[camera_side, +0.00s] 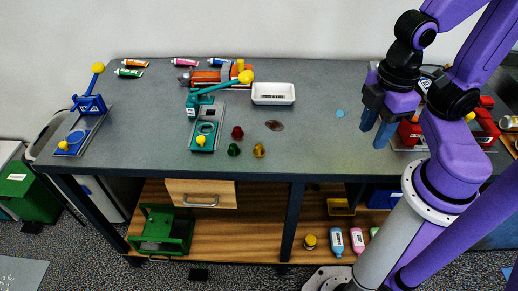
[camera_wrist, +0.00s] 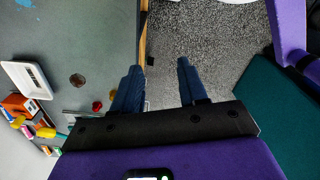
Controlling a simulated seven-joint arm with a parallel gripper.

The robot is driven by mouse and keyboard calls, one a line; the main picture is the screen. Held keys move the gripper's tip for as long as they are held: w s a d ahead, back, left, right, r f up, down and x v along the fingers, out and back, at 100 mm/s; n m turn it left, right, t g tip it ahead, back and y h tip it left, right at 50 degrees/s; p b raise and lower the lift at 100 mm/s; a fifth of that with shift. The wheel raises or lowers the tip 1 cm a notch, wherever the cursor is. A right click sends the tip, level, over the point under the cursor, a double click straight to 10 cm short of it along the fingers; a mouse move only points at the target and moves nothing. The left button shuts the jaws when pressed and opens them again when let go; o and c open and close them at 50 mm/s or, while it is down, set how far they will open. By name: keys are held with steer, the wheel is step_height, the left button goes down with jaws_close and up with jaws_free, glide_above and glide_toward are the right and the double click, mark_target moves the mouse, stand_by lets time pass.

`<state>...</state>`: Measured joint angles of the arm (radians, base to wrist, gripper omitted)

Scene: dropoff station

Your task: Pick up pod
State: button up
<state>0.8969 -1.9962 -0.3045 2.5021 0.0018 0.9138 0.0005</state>
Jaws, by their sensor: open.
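Small pods lie on the grey table in the side view: a dark red pod (camera_side: 237,132), a green pod (camera_side: 234,150) and a gold pod (camera_side: 259,150). A flat, dark brown piece (camera_side: 274,125) lies to their right. My gripper (camera_side: 377,134) is open and empty at the right, well away from the pods. In the wrist view, its two blue fingers (camera_wrist: 158,82) stand apart with the table edge and floor beyond them. A red pod (camera_wrist: 97,106) shows left of the fingers, and the brown piece (camera_wrist: 77,80) lies farther left.
A teal lever press (camera_side: 205,130) stands left of the pods, and a blue one (camera_side: 90,104) at far left. A white tray (camera_side: 273,94) sits behind. Red equipment (camera_side: 487,122) is partly hidden by my arm. The table between pods and gripper is mostly clear.

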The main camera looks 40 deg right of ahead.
steer(key=o, duration=0.3)
stand_by(0.4)
steer(key=n, duration=0.2)
glide_above(261, 148)
step_height(261, 148, down, 18)
steer(key=shift+r, duration=0.1)
stand_by(0.5)
